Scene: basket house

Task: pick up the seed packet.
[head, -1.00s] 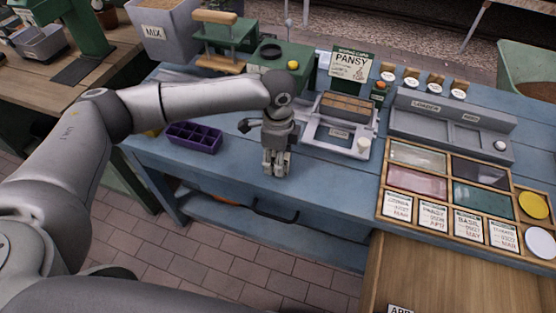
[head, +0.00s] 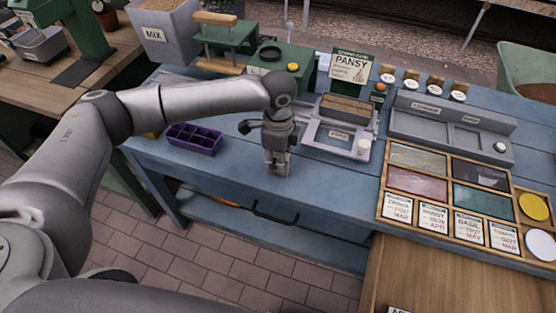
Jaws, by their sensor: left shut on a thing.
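My left gripper (head: 277,166) points down at the front part of the blue workbench (head: 335,205), between a purple cell tray and a grey fixture. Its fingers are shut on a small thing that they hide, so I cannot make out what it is. Several white cards or packets with printed names, one reading Pansy (head: 433,217), stand in the front row of a wooden divided tray (head: 380,205) at the right. Several small brown packets with round white labels (head: 411,82) stand at the back. My right gripper is not in view.
The purple cell tray (head: 193,139) is left of my gripper. The grey fixture (head: 313,138) with a brown block is close on its right. A Pansy sign (head: 349,66) and a grey loader tray (head: 455,134) stand behind. The bench front near the drawer handle is clear.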

